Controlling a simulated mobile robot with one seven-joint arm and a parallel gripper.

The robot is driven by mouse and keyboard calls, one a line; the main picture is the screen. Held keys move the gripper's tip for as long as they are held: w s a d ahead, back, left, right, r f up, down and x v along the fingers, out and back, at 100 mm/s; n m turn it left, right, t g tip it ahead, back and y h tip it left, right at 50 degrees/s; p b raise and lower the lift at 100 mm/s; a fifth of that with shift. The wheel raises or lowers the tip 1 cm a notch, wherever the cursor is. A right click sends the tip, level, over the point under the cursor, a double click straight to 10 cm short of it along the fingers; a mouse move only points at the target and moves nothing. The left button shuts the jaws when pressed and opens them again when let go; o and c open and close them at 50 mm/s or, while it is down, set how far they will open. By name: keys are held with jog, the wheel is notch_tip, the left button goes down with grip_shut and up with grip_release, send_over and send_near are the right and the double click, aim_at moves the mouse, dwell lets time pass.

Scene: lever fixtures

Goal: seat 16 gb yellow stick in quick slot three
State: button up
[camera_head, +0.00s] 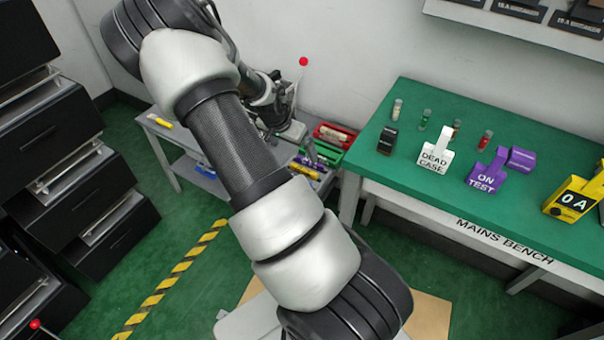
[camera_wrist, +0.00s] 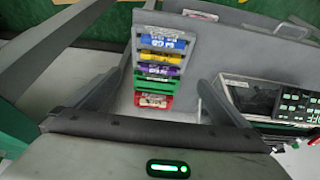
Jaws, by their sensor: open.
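The yellow one's lettering is too blurred to read. My gripper (camera_wrist: 165,82) is open, with its fingers to either side of the column and nothing visibly held. In the head view another small yellow piece (camera_head: 164,123) lies on the left of the low grey table. I cannot make out the numbered quick slots.
The low grey table (camera_head: 178,150) stands against the wall, with red (camera_head: 335,134) and green (camera_head: 327,157) trays. A green-topped bench (camera_head: 400,180) at right carries labelled lever fixtures. In the wrist view a dark panel (camera_wrist: 290,103) stands at right. Black drawers (camera_head: 45,130) stand at left.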

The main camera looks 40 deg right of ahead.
aim_at(303, 169)
jog(key=b+x, duration=0.4)
jog(key=x, duration=1.2)
jog(key=shift+f, duration=0.1)
jog(key=shift+c, duration=0.4)
jog(key=c, duration=0.8)
jog(key=shift+c, duration=0.3)
